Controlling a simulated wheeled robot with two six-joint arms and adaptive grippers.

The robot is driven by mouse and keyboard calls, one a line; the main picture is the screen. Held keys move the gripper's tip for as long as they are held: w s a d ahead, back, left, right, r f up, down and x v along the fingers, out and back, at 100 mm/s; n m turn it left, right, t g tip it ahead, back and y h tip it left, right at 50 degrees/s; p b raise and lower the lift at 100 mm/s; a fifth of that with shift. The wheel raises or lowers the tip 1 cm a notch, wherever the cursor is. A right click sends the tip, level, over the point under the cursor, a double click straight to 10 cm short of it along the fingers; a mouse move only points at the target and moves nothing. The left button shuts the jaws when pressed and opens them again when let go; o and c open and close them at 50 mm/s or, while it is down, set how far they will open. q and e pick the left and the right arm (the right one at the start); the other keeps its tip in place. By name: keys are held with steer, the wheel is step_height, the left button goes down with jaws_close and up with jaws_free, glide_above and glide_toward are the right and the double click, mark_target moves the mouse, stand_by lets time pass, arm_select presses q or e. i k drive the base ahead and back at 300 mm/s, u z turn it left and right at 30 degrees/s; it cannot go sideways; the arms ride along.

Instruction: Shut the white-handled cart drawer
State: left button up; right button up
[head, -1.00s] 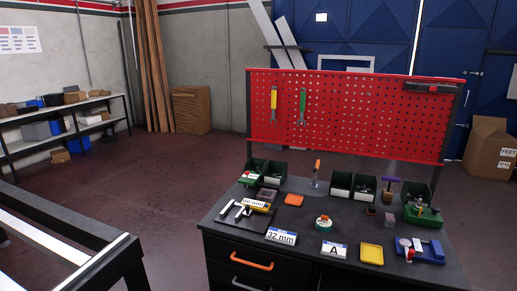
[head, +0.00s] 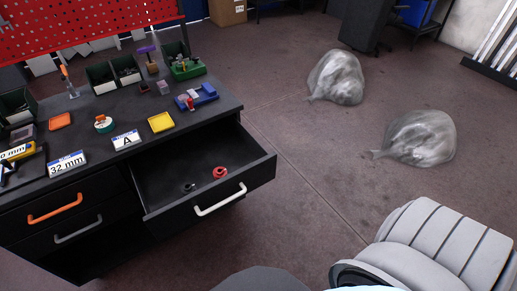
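The cart drawer with the white handle (head: 220,200) is pulled well out from the right part of the black workbench cart (head: 222,110). Its open top shows a red ring-shaped part (head: 220,172) and a small dark part (head: 189,187) lying on the drawer floor. The white handle is on the front panel, which faces the lower right. Nothing touches the handle. Neither of my grippers is in view.
Drawers with an orange handle (head: 55,208) and a grey handle (head: 78,230) are shut at left. Two clear plastic bags (head: 338,77) (head: 418,138) lie on the floor at right. Open floor lies between them and the drawer. Small parts and labels cover the bench top.

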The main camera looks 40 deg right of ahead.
mark_target(158, 172)
steer(key=z, duration=3.2)
steer(key=i, duration=0.65)
steer(key=u, duration=1.25)
